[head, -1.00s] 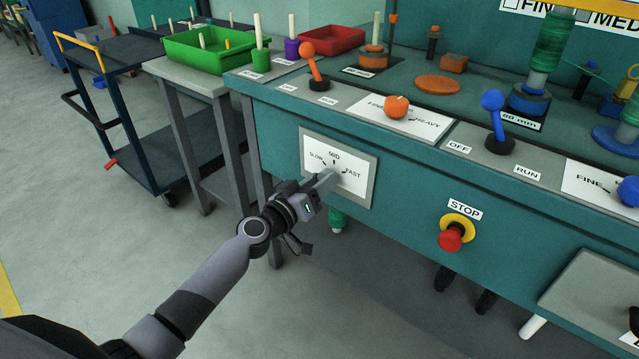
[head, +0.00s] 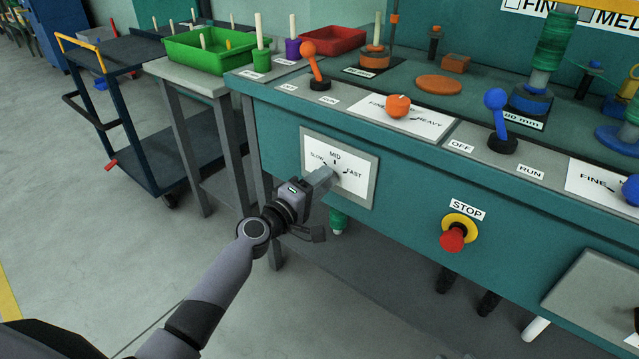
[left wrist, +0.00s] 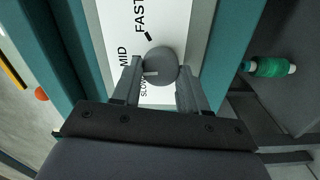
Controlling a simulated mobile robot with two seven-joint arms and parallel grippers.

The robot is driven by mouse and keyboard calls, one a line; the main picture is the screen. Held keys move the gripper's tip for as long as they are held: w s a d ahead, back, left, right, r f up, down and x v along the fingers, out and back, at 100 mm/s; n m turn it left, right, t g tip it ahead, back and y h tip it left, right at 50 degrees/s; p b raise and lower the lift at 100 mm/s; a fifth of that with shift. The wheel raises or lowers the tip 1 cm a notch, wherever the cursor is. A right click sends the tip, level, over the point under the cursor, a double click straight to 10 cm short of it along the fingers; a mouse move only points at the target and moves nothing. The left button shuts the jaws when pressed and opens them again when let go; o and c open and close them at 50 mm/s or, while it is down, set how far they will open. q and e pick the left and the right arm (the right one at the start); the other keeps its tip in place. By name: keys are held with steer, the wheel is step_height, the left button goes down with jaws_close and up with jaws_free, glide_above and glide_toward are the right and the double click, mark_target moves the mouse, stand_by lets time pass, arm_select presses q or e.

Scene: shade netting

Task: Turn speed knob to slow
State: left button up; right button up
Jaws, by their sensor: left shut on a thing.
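The speed knob (left wrist: 161,64) is a grey round knob with a white pointer line. It sits on a white label plate (head: 353,184) marked SLOW, MID and FAST, on the teal front panel. In the left wrist view, the pointer line points left, roughly between MID and SLOW. My left gripper (head: 329,178) reaches the plate and hides the knob in the head view. Its fingers (left wrist: 158,84) are on either side of the knob, shut on it. My right gripper is not in view.
A red STOP button (head: 453,237) is on the same panel to the right. Levers with an orange ball (head: 308,48) and a blue ball (head: 495,99) stand on the ledge above.

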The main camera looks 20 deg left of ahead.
arm_select(q)
steer(key=shift+f+n+p, duration=0.2)
steer(key=shift+n+p, duration=0.5)
steer(key=shift+n, duration=3.9)
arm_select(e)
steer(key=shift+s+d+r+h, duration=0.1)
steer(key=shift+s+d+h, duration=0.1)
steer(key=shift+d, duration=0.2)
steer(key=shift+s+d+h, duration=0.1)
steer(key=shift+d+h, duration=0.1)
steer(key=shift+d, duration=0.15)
arm_select(q)
steer(key=o, duration=1.1)
steer(key=shift+c, duration=0.2)
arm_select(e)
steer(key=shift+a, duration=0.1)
arm_select(q)
steer(key=shift+s, duration=0.15)
